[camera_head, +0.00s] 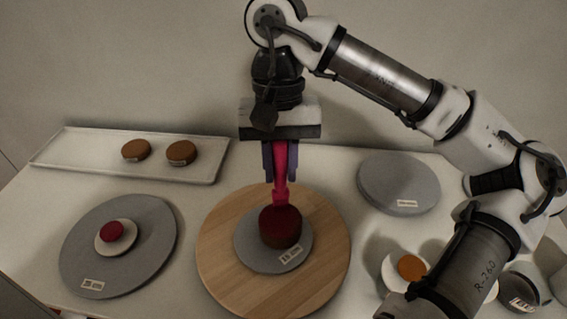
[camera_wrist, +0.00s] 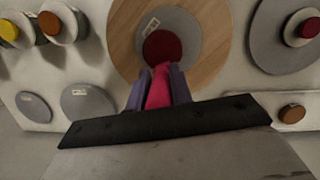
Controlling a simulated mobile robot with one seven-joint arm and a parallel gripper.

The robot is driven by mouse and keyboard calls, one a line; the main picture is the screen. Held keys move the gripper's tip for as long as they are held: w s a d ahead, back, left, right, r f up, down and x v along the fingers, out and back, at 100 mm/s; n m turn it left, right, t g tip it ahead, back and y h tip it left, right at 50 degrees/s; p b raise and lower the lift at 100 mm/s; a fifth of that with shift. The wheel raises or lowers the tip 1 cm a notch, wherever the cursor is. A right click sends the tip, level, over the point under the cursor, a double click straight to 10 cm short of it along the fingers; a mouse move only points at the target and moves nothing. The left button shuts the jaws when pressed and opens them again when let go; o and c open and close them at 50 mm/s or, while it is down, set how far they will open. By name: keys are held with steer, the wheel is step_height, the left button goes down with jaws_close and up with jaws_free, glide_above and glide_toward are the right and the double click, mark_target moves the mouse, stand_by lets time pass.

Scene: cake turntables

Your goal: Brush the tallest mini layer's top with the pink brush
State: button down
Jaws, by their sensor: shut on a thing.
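My gripper (camera_head: 281,168) is shut on the pink brush (camera_head: 280,192), which it holds upright, bristles down. The brush also shows between the fingers in the wrist view (camera_wrist: 158,90). Directly below is a tall brown mini layer with a dark red top (camera_head: 280,227); that top also shows in the wrist view (camera_wrist: 162,46). The brush tip meets the top's far edge in the picture; I cannot tell whether it touches. The layer stands on a grey labelled disc (camera_head: 250,255) on the wooden turntable (camera_head: 222,270). Two shorter brown mini layers (camera_head: 136,151) (camera_head: 182,153) sit on a pale tray (camera_head: 80,152).
A grey turntable (camera_head: 84,252) at left bears a small white dish (camera_head: 103,243) with a red piece (camera_head: 112,231). A bare grey disc (camera_head: 399,180) lies at right. An orange-topped pot (camera_head: 411,267) stands at lower right, near my arm.

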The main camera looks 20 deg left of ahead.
steer(key=p+v, duration=0.2)
steer(key=s+p+v, duration=0.1)
steer(key=p+v, duration=0.3)
steer(key=v, duration=0.1)
steer(key=shift+s+d+r, duration=0.2)
steer(key=shift+d, duration=0.15)
steer(key=shift+f, duration=0.15)
stand_by(0.4)
steer(key=b+x, duration=0.1)
steer(key=x, duration=0.1)
steer(key=b+x, duration=0.2)
steer(key=w+b+x, duration=0.1)
steer(key=b+x, duration=0.1)
steer(key=shift+a+f, duration=0.2)
steer(key=shift+a, duration=0.1)
steer(key=c, duration=2)
jaws_free()
jaws_close()
